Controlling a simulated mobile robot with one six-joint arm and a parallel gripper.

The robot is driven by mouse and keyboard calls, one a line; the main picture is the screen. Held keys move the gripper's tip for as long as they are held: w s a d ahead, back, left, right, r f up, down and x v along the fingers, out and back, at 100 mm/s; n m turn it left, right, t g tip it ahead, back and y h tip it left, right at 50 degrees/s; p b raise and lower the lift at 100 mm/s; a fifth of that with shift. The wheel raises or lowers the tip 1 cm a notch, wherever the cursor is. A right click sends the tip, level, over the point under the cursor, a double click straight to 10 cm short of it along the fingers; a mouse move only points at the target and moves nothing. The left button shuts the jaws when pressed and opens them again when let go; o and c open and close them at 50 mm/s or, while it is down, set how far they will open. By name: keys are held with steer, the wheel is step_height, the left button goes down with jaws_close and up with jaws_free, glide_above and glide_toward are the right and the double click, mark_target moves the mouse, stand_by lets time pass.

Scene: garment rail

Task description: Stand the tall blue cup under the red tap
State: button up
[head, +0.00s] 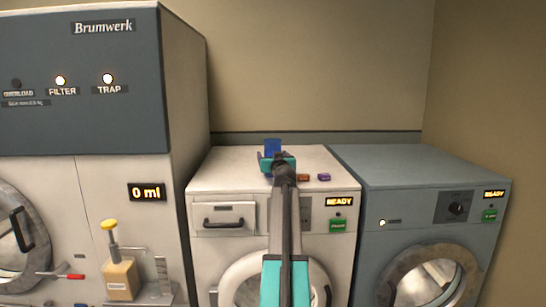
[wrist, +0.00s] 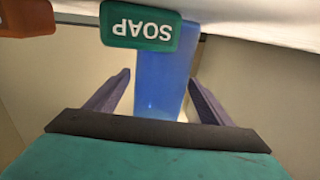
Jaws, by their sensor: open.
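The tall blue cup (head: 272,146) stands on top of the white washing machine. In the wrist view, which is upside down, the blue cup (wrist: 162,85) shows in the gap between my fingers. My gripper (wrist: 160,88) is open, with space on both sides of the cup. In the head view my gripper (head: 277,163) is just in front of the cup and hides its lower part. A red-ended lever (head: 75,276), probably the red tap, sticks out of the large machine at the lower left. Its outlet is not clear.
A green SOAP block (wrist: 140,26) overlaps the cup in the wrist view. An orange block (head: 303,177) and a purple block (head: 324,177) lie right of my gripper. A yellow-topped dispenser (head: 109,226) is on the large machine, below a 0 ml display (head: 147,192). The grey machine's top (head: 410,167) is clear.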

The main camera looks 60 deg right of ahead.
steer(key=shift+s+a+b, duration=0.3)
steer(key=shift+s+a, duration=0.1)
steer(key=shift+a, duration=0.05)
steer(key=shift+b+v, duration=1.3)
steer(key=shift+v, duration=4.1)
